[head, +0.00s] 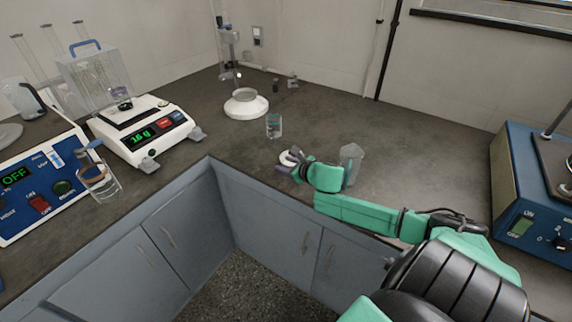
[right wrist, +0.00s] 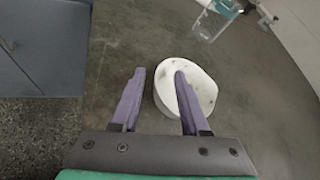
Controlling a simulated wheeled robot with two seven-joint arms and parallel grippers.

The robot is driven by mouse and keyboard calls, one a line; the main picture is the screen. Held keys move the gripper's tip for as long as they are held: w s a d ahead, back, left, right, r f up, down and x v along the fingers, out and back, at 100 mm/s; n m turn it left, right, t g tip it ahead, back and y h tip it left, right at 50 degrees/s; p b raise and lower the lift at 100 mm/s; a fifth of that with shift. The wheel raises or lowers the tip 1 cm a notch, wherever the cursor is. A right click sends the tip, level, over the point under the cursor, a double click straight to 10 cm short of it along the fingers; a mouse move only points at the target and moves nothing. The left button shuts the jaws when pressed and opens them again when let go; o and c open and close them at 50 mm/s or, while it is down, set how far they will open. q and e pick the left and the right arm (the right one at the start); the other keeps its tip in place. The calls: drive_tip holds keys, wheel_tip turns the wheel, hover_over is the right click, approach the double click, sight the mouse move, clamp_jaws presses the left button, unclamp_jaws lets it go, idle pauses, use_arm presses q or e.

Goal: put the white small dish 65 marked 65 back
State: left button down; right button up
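A small white dish (right wrist: 200,88) stands on the dark counter in the right wrist view. In the head view the dish (head: 287,156) is partly hidden by my right gripper (head: 289,162). In the right wrist view the right gripper (right wrist: 160,75) has its two purple fingers apart. The right-hand finger overlaps the dish and the left-hand finger is just beside its left edge. Whether either finger touches the dish cannot be told. Some dark specks show in the dish; no marking 65 is readable. My left gripper is not in view.
A clear beaker (head: 274,127) stands behind the dish, and a translucent vessel (head: 351,163) stands right of my gripper. A white round-based stand (head: 246,105), a balance (head: 143,128) and a blue device (head: 530,190) stand around.

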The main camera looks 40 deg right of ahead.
drive_tip(key=shift+r, duration=0.2)
drive_tip(key=shift+s+r, duration=0.1)
drive_tip(key=shift+s, duration=0.5)
drive_tip(key=p+v, duration=0.4)
drive_tip(key=v, duration=0.7)
drive_tip(key=shift+w+a+r, duration=0.1)
